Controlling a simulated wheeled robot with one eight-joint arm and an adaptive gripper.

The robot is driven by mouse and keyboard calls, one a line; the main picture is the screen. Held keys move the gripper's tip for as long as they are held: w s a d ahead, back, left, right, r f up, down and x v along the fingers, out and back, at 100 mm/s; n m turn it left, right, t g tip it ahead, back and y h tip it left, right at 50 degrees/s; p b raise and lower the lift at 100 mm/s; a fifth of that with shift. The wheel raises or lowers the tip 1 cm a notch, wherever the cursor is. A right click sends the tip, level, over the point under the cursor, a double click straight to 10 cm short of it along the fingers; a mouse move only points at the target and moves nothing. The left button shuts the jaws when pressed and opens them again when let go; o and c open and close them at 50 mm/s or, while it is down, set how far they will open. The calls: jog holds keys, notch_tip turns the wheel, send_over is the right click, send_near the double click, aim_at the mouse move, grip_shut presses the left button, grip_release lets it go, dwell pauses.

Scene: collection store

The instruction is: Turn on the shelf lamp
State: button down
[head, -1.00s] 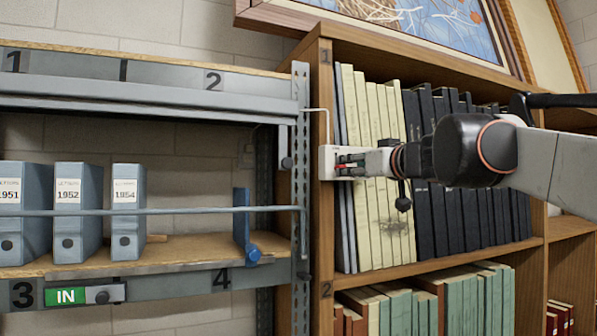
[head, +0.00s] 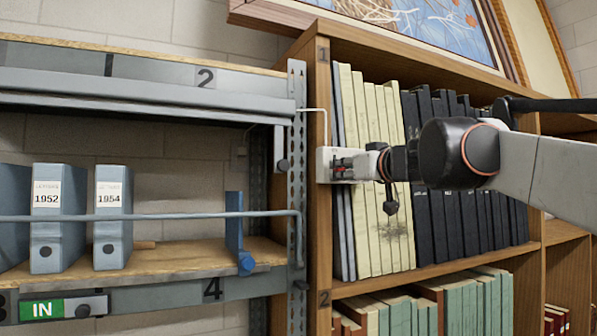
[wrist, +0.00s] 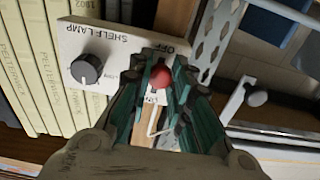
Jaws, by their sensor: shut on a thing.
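The shelf lamp's white switch box (head: 324,170) is at the left upright of the wooden bookcase in the head view. In the wrist view the same box (wrist: 118,44) appears upside down, lettered SHELF LAMP, with a black dial and a red-tipped switch lever (wrist: 161,77). OFF is printed above the lever; the lettering below it is partly hidden. My gripper (wrist: 166,72) is shut on the red lever, its green ridged fingers on either side of it. In the head view my gripper (head: 354,165) reaches the box from the right.
Cream and black volumes (head: 378,190) stand just behind and right of my gripper. To the left, a metal rack (head: 297,150) holds blue binders (head: 112,215) behind a rail (head: 140,216). A framed picture (head: 390,15) is above the bookcase.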

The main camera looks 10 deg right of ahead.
aim_at(334, 157)
jog(key=shift+r+p, duration=1.05)
jog(key=shift+r, duration=0.65)
jog(key=c, duration=1.4)
grip_release()
jog(key=shift+f, duration=0.1)
notch_tip(334, 157, up, 10)
